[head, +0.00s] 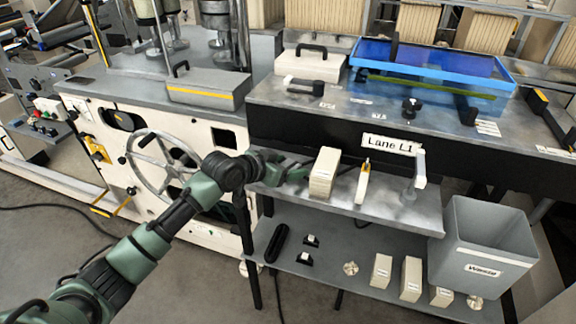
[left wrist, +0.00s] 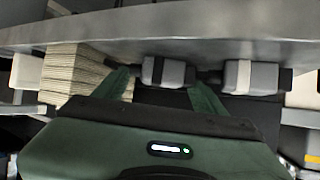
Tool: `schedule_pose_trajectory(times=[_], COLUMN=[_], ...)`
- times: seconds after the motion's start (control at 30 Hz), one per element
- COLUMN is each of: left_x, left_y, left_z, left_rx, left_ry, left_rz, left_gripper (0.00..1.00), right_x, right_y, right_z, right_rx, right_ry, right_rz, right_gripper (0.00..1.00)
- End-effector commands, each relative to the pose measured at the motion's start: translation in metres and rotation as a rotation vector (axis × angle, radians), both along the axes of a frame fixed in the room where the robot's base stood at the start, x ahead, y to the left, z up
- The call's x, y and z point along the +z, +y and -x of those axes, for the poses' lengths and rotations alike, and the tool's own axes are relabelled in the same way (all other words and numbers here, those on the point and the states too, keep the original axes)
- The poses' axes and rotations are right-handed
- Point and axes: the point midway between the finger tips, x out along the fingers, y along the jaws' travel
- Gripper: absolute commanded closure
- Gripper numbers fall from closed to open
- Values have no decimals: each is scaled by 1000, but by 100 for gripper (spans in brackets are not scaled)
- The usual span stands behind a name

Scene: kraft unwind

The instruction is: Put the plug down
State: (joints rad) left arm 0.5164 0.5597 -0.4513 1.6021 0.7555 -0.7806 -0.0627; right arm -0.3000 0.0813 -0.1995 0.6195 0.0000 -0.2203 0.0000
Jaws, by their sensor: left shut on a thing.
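My left gripper (head: 288,172) is over the left end of the middle shelf, just left of a cream stack of cards (head: 323,173). In the left wrist view its two green fingers (left wrist: 162,92) are spread around a grey block with a dark band (left wrist: 164,71), which I take to be the plug. In the head view the fingers and arm hide what is held. I cannot tell if the plug touches the shelf. A similar grey block with a pale band (left wrist: 250,77) is to the right in the wrist view. My right gripper is not in view.
The middle shelf (head: 395,218) also bears a yellow-tipped tool (head: 363,182) and a grey-white upright tool (head: 419,170). The lower shelf (head: 335,275) holds small black pieces and several cream boxes. A grey waste bin (head: 485,245) stands at right. A handwheel (head: 163,165) is at left.

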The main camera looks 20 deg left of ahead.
Motion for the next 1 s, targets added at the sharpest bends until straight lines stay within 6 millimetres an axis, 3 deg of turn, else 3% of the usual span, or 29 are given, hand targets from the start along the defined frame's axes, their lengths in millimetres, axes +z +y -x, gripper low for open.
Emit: schedule_pose_trajectory(times=[0.3,0.33,0.37,0.77,1.0], left_x=[-2,-3,-2,2,20], left_y=[0,0,0,1,17], left_z=[0,0,0,1,33], left_rx=[0,0,0,0,0], left_ry=[-2,-1,-1,0,-2], left_rz=[1,0,0,0,-3], left_gripper=[74,27,20,20,20], right_x=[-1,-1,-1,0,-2], right_y=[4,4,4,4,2], right_z=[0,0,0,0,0], right_rx=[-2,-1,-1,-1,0], right_ry=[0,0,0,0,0], right_rz=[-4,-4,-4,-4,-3], right_gripper=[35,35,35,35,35])
